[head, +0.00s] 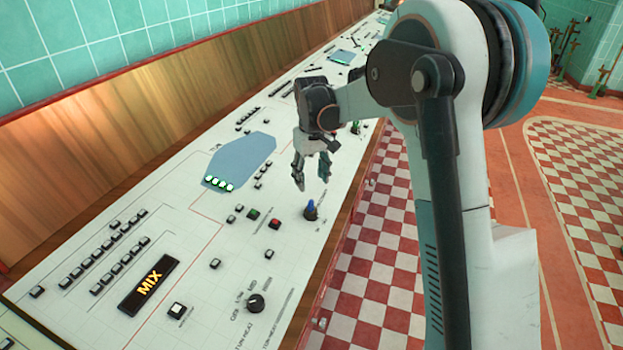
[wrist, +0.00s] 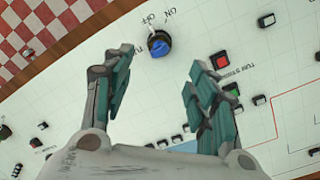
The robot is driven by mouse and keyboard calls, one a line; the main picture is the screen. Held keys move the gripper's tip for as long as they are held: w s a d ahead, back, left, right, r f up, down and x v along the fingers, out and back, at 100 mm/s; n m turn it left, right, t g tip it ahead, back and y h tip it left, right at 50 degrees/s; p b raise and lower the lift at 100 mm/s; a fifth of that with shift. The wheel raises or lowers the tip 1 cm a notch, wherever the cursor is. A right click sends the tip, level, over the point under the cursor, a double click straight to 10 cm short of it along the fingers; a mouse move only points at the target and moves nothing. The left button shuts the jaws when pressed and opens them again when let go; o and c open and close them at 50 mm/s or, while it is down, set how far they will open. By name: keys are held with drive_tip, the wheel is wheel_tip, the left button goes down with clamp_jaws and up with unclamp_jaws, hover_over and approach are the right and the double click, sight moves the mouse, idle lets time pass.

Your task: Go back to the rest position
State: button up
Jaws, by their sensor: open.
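My gripper (head: 312,172) is open and empty, pointing down above the white control panel (head: 100,240). In the wrist view my gripper (wrist: 170,75) shows its two teal fingers spread apart. A blue-topped knob (head: 310,210) stands on the panel near its right edge, in front of and below the fingers. In the wrist view the blue knob (wrist: 159,44) lies beyond the fingertips, with the lettering ON and OFF beside it. The fingers do not appear to touch it.
The panel carries a lit MIX display (head: 150,286), a black dial (head: 255,303), a blue-grey screen (head: 240,160), green and red buttons and several black keys. A wooden backboard (head: 110,130) runs along its far side. Checkered floor (head: 375,270) lies on the right.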

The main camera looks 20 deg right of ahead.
drive_tip(key=s+r+m+t, duration=0.1)
drive_tip(key=s+r+t, duration=0.2)
drive_tip(key=s+r, duration=1.05)
drive_tip(key=s+f+t, duration=0.2)
drive_tip(key=s, duration=0.8)
drive_tip(key=s+f+m+t, duration=0.1)
drive_tip(key=s+f+t, duration=0.1)
drive_tip(key=s, duration=0.7)
drive_tip(key=shift+s+m, duration=0.3)
drive_tip(key=shift+s, duration=0.1)
drive_tip(key=shift+d+f, duration=0.1)
drive_tip(key=shift+c, duration=0.6)
